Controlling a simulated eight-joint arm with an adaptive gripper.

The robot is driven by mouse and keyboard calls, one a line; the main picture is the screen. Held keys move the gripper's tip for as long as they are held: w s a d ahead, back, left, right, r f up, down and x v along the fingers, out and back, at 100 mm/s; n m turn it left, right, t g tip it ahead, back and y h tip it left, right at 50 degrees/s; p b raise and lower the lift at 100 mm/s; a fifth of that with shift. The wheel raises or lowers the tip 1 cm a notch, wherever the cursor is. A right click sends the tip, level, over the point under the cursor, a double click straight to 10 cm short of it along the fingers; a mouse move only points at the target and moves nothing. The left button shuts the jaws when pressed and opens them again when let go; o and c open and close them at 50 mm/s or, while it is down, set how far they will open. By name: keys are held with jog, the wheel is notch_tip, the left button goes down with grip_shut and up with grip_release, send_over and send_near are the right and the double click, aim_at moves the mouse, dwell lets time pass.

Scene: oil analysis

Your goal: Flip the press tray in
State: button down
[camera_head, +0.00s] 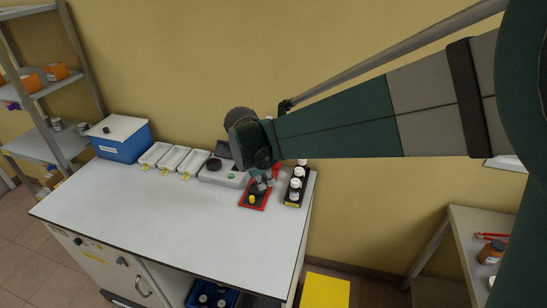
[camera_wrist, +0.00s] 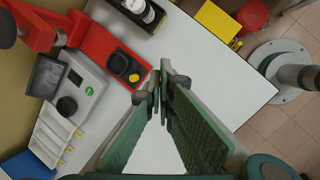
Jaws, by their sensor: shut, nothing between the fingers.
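The red press (camera_wrist: 97,42) stands on the white table, with its upright and arm at the upper left of the wrist view. Its black press tray (camera_wrist: 119,64) lies at the end of the red base near my fingers. A yellow knob (camera_wrist: 134,78) sits at the tray's near end. In the head view, the red base (camera_head: 246,205) and yellow knob (camera_head: 252,199) show below my gripper (camera_head: 266,185); the arm hides part of the press. My gripper (camera_wrist: 161,82) is shut and empty, its fingertips just beside the tray end in the wrist view. Contact cannot be told.
A balance (camera_wrist: 80,78) stands beside the press, with white trays (camera_wrist: 50,138) beyond it. A black rack with bottles (camera_head: 296,186) stands on the press's other side. A blue bin (camera_head: 123,143) is at the far left. The table's front (camera_head: 170,225) is clear.

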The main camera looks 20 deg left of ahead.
jog(key=s+a+f+n, duration=0.2)
jog(key=a+f+n, duration=0.3)
jog(key=a+f, duration=0.4)
jog(key=a, duration=0.5)
jog(key=shift+s+a+n+h, duration=0.35)
jog(key=shift+a+n+h, duration=0.05)
jog(key=shift+f, duration=0.15)
jog(key=x, duration=1)
jog(key=shift+w, duration=0.1)
jog(key=shift+w+d, duration=0.3)
jog(key=shift+w, duration=0.2)
jog(key=shift+w+d, duration=0.3)
jog(key=shift+w, duration=0.2)
jog(key=shift+w+d, duration=0.3)
jog(key=shift+w, duration=0.45)
